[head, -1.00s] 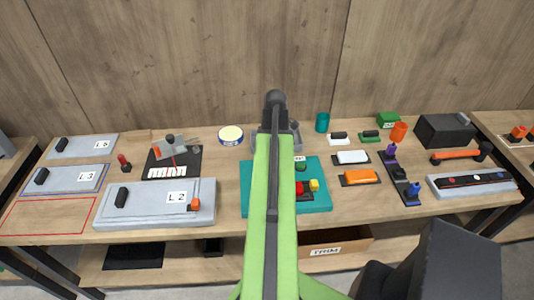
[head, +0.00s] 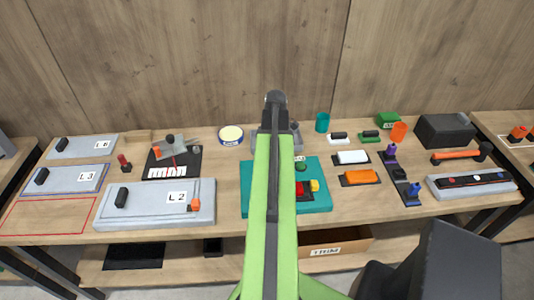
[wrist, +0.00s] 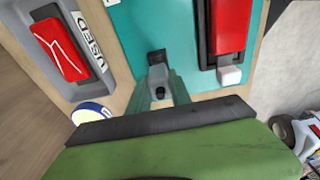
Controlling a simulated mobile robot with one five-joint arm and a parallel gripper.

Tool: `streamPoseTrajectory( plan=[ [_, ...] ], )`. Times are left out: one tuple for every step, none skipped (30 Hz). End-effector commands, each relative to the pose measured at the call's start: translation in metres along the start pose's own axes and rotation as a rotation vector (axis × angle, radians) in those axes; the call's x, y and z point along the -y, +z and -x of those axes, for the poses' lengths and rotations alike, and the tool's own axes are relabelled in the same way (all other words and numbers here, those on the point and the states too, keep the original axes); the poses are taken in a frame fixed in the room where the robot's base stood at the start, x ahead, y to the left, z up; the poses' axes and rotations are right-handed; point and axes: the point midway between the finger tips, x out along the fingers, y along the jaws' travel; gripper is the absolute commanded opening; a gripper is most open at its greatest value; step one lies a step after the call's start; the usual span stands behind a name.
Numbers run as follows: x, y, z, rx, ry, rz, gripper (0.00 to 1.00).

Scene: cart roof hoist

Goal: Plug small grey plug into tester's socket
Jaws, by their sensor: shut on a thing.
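My gripper (wrist: 160,84) is shut on the small grey plug (wrist: 158,74), which sits between its green fingers in the wrist view. The plug's far end is at a small black socket (wrist: 156,56) on the teal tester board (wrist: 130,35). I cannot tell whether the plug is inside the socket or just in front of it. In the head view the teal board (head: 318,175) lies mid-bench, and my green arm hides the gripper, the plug and the socket.
A red part in a black holder (wrist: 229,30) and a white block (wrist: 229,75) are right of the socket. A grey tray marked USED (wrist: 58,45) is to the left. The grey L2 case (head: 150,215) lies left on the bench; orange and white blocks (head: 360,176) lie right.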

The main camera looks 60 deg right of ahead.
Motion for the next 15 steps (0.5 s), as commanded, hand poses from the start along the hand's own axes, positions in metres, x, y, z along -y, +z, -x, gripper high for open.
streamPoseTrajectory(
  plan=[
    [0.000, 0.000, 0.000, 0.000, 0.000, 0.000, 0.00],
    [0.000, 0.000, 0.000, 0.000, 0.000, 0.000, 0.00],
    [0.000, 0.000, 0.000, 0.000, 0.000, 0.000, 0.00],
    [0.000, 0.000, -0.001, 0.000, 0.000, 0.000, 0.00],
    [0.000, 0.000, -0.001, 0.000, 0.000, 0.000, 0.00],
    [0.000, 0.000, -0.002, 0.000, 0.000, 0.000, 0.00],
    [0.000, 0.000, -0.003, 0.000, 0.000, 0.000, 0.00],
    [0.000, 0.000, -0.004, 0.000, 0.000, 0.000, 0.00],
    [0.000, 0.001, -0.005, 0.000, 0.000, 0.000, 0.00],
    [0.000, 0.001, -0.006, 0.000, 0.000, 0.000, 0.00],
    [0.000, 0.001, -0.006, 0.000, 0.000, 0.000, 0.00],
    [0.000, 0.001, -0.007, 0.000, 0.000, 0.000, 0.00],
    [0.000, 0.001, -0.008, 0.000, 0.000, 0.000, 0.00],
    [0.000, 0.001, -0.009, 0.000, 0.000, 0.000, 0.00],
    [0.000, 0.001, -0.010, 0.000, 0.000, 0.000, 0.00]
  ],
)
